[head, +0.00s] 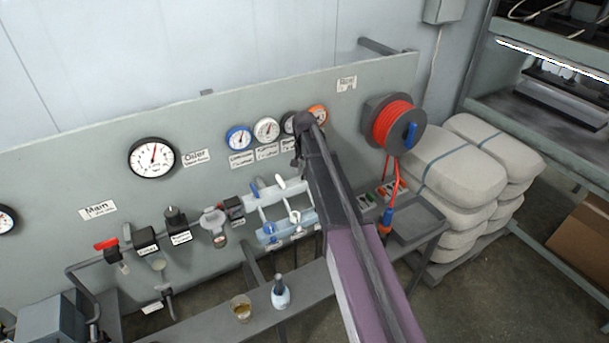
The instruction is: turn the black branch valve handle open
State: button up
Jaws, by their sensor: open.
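My arm reaches up from the bottom right across the valve manifold (268,217). The black branch valve handle cannot be made out. My arm covers the manifold's right part, where it may be. A black-rimmed gauge (289,123) is partly covered too.
A grey bench (315,279) carries a blue-white bottle (280,293) and an amber cup (241,308). A red hose reel (394,124) hangs at the right of the panel, above a small tray (417,217). Stacked sacks (455,160) stand further right.

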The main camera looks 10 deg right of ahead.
jog(key=shift+f, duration=0.45)
grip_shut()
jog(key=shift+n, duration=0.4)
jog(key=n, duration=0.8)
dwell(0.4)
dwell(0.4)
